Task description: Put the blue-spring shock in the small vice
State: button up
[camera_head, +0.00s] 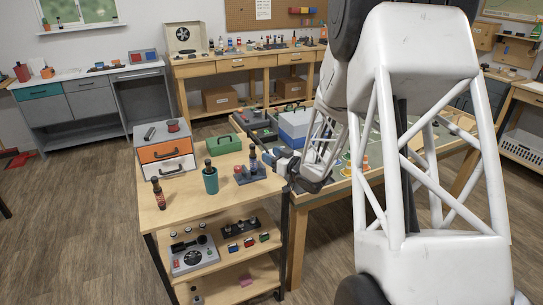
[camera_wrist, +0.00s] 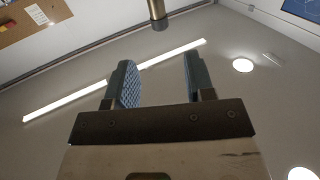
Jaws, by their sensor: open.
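My gripper (camera_head: 284,153) is at the right edge of the wooden cart top in the head view, small and partly merged with the things behind it. In the wrist view my gripper (camera_wrist: 158,82) is open, with two blue textured pads apart and nothing between them. A brownish cylinder end (camera_wrist: 157,12) shows beyond the pads; I cannot tell what it belongs to. A dark upright piece with some blue (camera_head: 253,160) stands at a low grey-blue block with a red part, left of my gripper. I cannot make out for sure the blue-spring shock or the small vice.
The cart top (camera_head: 235,208) also carries a teal cup-like item (camera_head: 210,181), a brown bottle (camera_head: 157,194) and an orange-and-white drawer box (camera_head: 165,152). A blue-and-white box (camera_head: 295,124) stands on the table behind. The cart's front middle is clear.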

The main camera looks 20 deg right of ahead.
jog(key=shift+r, duration=0.1)
dwell(0.3)
jog(key=s+a+r+m+g+h, duration=0.45)
jog(key=s+a+r+h, duration=0.3)
jog(key=s+r, duration=0.4)
jog(key=s+a+g, duration=0.3)
jog(key=s+a, duration=0.1)
jog(key=s, duration=0.6)
jog(key=s+a+r+g, duration=0.1)
jog(key=s+a+g, duration=0.2)
jog(key=s, duration=0.8)
jog(key=s+a+r+g, duration=0.1)
jog(key=s+a+g, duration=0.2)
jog(key=s, duration=0.7)
jog(key=a, duration=0.2)
jog(key=shift+s+a+r+y, duration=0.25)
jog(key=shift+s+a+y, duration=0.05)
jog(key=shift+a+y, duration=0.05)
